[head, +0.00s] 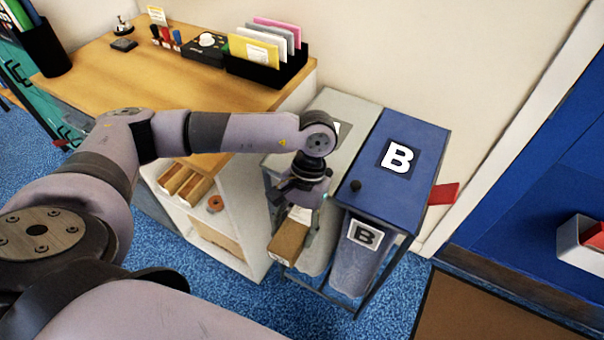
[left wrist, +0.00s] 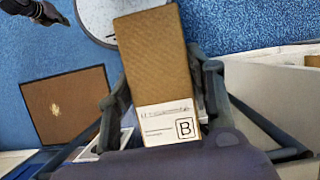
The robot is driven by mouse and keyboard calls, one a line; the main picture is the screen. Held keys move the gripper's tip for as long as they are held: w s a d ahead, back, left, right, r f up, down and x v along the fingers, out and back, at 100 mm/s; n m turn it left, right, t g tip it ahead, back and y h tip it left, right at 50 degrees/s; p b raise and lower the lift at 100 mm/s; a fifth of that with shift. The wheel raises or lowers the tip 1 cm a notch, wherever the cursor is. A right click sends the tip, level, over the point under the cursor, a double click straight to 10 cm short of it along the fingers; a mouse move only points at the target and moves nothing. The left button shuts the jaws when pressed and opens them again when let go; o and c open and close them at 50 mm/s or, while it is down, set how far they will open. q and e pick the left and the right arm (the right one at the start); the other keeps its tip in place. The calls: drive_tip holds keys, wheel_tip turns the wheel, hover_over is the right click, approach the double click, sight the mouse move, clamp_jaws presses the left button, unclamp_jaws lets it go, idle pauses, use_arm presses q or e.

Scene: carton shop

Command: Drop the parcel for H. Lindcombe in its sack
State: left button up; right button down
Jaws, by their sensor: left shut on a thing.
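My left gripper (head: 297,207) is shut on a brown box-shaped parcel (head: 289,240), held in front of the grey-topped stand. In the left wrist view the parcel (left wrist: 160,60) sits between the fingers, with a white label (left wrist: 168,125) bearing a boxed B; its handwritten name is too blurred to read surely. A blue lid (head: 418,150) marked B covers the right-hand stand, with a black knob. Below it hangs a pale translucent sack (head: 355,270) with a B tag. A dark shape in the left wrist view's top left corner looks like my right gripper (left wrist: 40,12); its jaws are unclear.
A grey-topped stand (head: 345,108) adjoins the blue one on the left, partly hidden by my arm. A wooden desk (head: 100,75) with a letter rack (head: 265,70) stands behind. A red flag-like piece (head: 443,194) sticks out at the blue stand's right. A brown panel (head: 480,310) lies front right.

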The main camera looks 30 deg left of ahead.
use_arm(q)
drive_tip(key=shift+n+h, duration=0.4)
drive_tip(key=shift+n, duration=0.5)
drive_tip(key=v, duration=0.3)
drive_tip(key=d+v, duration=0.1)
drive_tip(key=v, duration=0.5)
drive_tip(key=shift+d+r, duration=0.15)
drive_tip(key=shift+r, duration=0.15)
drive_tip(key=w+d+r+n+t+p, duration=0.3)
drive_tip(key=w+d+r+n+t, duration=0.25)
drive_tip(key=w+r+n, duration=0.75)
drive_tip(key=w+d+r+n+t+p, duration=0.3)
drive_tip(key=w+d+r+n+t, duration=0.25)
drive_tip(key=n, duration=1.25)
drive_tip(key=w, duration=0.1)
drive_tip(key=w+f+g, duration=0.1)
drive_tip(key=w, duration=0.1)
drive_tip(key=w+g, duration=0.1)
drive_tip(key=w, duration=0.1)
drive_tip(key=shift+f+n+p, duration=0.3)
drive_tip(key=shift+f+n, duration=0.1)
